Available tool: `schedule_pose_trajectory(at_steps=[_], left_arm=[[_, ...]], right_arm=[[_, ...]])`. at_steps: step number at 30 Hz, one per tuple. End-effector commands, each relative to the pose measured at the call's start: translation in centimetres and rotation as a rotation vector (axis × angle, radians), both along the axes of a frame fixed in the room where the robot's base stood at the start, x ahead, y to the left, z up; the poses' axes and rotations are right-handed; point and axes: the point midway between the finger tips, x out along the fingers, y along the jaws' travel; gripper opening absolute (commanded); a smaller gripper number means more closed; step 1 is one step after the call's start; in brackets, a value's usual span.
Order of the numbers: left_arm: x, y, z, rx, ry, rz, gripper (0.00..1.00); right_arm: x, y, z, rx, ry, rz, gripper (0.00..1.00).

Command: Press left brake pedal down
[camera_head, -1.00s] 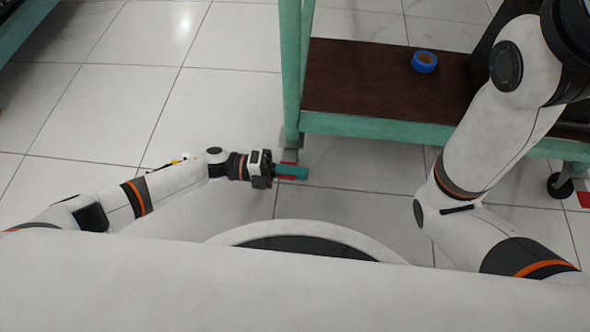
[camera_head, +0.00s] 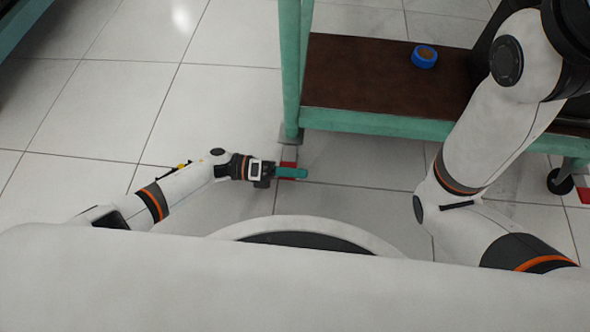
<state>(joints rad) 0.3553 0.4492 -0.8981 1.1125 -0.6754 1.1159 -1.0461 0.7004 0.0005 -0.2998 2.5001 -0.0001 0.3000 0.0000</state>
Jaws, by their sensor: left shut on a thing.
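My left gripper (camera_head: 268,172) is low near the floor, just left of and in front of the pedal. I cannot tell whether the teal piece touches the pedal or how far down the pedal is. My right gripper is out of view.
The teal-framed stand (camera_head: 382,122) has a dark brown shelf with a blue tape roll (camera_head: 424,56) on it. A black caster (camera_head: 560,181) and another red pedal (camera_head: 584,195) are at the right. Tiled floor is clear left of the stand.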

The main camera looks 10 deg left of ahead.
Motion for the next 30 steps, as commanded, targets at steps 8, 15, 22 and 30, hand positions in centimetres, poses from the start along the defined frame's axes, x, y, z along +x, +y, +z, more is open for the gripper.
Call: schedule_pose_trajectory(at_steps=[8, 15, 22, 30], left_arm=[[0.1, 0.0, 0.0, 0.0, 0.002, 0.002, 0.33], [0.1, 0.5, 0.1, 0.001, 0.003, 0.002, 0.33], [0.1, 4.3, 0.3, 0.004, 0.005, 0.005, 0.33], [0.1, 9.8, 0.2, 0.002, 0.004, 0.005, 0.33]], right_arm=[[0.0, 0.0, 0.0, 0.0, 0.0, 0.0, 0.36], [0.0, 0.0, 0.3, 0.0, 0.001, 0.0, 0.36], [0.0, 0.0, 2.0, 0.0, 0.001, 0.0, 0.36], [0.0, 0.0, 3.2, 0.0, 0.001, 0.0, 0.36]])
